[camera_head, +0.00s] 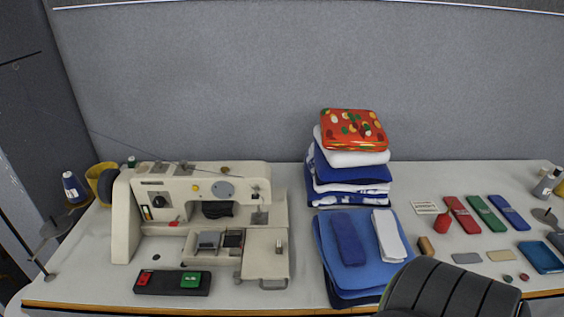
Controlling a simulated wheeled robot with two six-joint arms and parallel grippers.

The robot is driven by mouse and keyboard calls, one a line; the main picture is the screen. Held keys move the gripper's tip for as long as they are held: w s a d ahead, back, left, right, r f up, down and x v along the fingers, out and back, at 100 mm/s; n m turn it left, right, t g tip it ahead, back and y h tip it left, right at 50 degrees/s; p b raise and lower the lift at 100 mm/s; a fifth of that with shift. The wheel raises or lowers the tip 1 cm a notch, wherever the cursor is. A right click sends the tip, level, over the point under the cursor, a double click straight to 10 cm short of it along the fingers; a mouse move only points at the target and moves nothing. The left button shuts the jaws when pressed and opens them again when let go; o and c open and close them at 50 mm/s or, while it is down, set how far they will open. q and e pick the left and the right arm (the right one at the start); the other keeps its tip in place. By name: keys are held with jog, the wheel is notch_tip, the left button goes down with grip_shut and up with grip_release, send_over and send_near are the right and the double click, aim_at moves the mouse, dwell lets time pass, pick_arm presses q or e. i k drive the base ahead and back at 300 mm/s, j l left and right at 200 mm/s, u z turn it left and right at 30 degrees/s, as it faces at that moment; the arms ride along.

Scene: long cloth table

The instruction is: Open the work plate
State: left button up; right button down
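A cream sewing machine (190,190) stands at the left of the table. Left of the panel, a recess (220,240) shows small grey and dark parts. I cannot tell for sure whether the panel is hinged or fully closed. Neither of my grippers is in view.
A black box with red and green buttons (172,283) lies in front of the machine. Folded cloth stacks (350,170) stand right of it. A dark chair back (455,291) covers the front edge. Red, green and blue cases (486,213) lie at the right.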

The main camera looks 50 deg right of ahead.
aim_at(261, 263)
jog(key=z, duration=1.35)
